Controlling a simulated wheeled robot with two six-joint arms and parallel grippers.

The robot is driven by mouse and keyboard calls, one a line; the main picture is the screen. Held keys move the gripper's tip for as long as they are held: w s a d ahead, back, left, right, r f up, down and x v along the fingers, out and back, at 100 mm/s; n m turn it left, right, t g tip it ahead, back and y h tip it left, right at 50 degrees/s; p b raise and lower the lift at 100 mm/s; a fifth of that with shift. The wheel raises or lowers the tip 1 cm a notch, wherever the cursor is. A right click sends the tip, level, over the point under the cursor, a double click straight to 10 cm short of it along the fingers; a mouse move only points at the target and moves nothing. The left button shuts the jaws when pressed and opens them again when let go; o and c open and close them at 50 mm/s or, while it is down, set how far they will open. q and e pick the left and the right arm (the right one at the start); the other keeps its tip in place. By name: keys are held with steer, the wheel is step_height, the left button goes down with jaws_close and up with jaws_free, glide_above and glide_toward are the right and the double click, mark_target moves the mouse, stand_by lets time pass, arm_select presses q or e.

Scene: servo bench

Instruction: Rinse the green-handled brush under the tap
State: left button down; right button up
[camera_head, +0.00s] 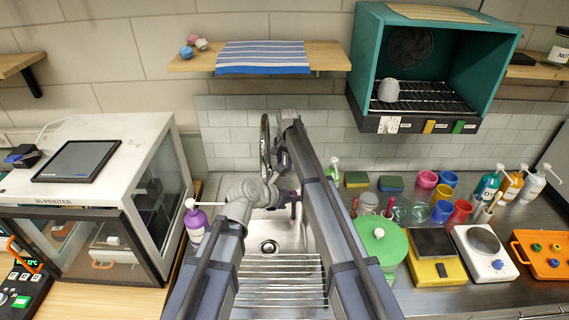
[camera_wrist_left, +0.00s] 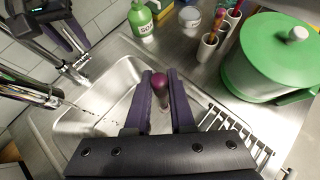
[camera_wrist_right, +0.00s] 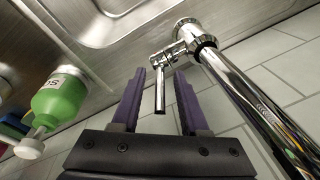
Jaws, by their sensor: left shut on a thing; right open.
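My left gripper (camera_head: 294,208) is shut on a slim thing with a round maroon end (camera_wrist_left: 160,84), over the sink (camera_head: 250,229). I see no green on the held thing; its far end is hidden. The chrome tap (camera_head: 265,148) stands at the back of the sink, and its spout (camera_wrist_left: 42,96) points over the basin in the left wrist view. My right gripper (camera_wrist_right: 157,75) is open. In the right wrist view the tap's short lever (camera_wrist_right: 160,92) shows between its fingers; I cannot tell whether they touch it.
A green-lidded pot (camera_head: 385,243) and a cup of handled tools (camera_wrist_left: 207,46) stand to the right. A green bottle (camera_wrist_left: 141,20) stands behind the sink's edge.

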arm_select(q)
step_height(320, 180, up, 12)
steer(key=p, duration=1.1)
steer(key=shift+f+p, duration=0.1)
steer(key=shift+p, duration=0.25)
